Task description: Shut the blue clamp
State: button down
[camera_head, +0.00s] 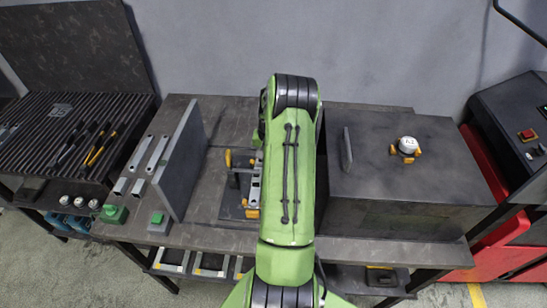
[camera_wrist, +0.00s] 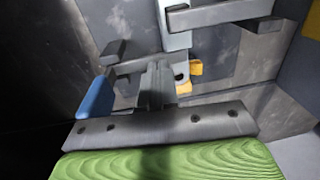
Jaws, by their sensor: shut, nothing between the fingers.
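A blue handle (camera_wrist: 97,98), which looks like part of the blue clamp, shows at the left in the wrist view, partly cut off by my gripper's mount. A dark grey bar (camera_wrist: 130,66) lies near it, but I cannot tell how they join or how far the clamp is closed. My gripper (camera_wrist: 157,72) points into the fixture with its fingers together and nothing between them, to the right of the blue handle. In the head view my arm hides my gripper and the blue clamp.
A fixture with a yellow handle (camera_head: 228,158) stands left of my arm. A grey upright panel (camera_head: 182,160) is further left. A large dark box (camera_head: 405,185) stands on the right. Yellow parts (camera_wrist: 195,68) and a pale metal bracket (camera_wrist: 174,28) lie close ahead of the fingers.

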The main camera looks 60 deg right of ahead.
jog(key=shift+w+f+g, duration=0.1)
jog(key=shift+f+g, duration=0.2)
jog(key=shift+g, duration=0.1)
jog(key=shift+h, duration=0.3)
notch_tip(320, 180, up, 14)
jog(key=p, duration=0.2)
dwell(0.3)
